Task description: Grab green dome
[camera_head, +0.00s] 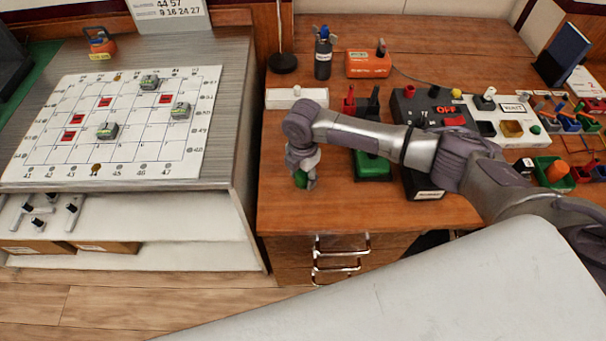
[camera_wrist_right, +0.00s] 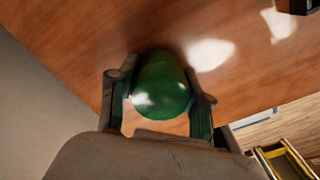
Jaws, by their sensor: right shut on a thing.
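The green dome (camera_wrist_right: 160,88) is a smooth, shiny green rounded piece between the two fingers of my right gripper (camera_wrist_right: 160,105) in the right wrist view. The fingers press on it from both sides. In the head view, my right gripper (camera_head: 303,172) points down over the left part of the brown wooden desk (camera_head: 340,215), and a bit of the green dome (camera_head: 300,179) shows between the fingers. I cannot tell whether the dome touches the desk top. My left gripper is not in view.
A white grid board (camera_head: 135,150) with several grey and red pieces lies on the left table. An orange box (camera_head: 368,64), a dark bottle (camera_head: 323,58) and a black control box (camera_head: 410,105) stand farther back. A green-based block (camera_head: 372,167) is right of my gripper. The desk's front is clear.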

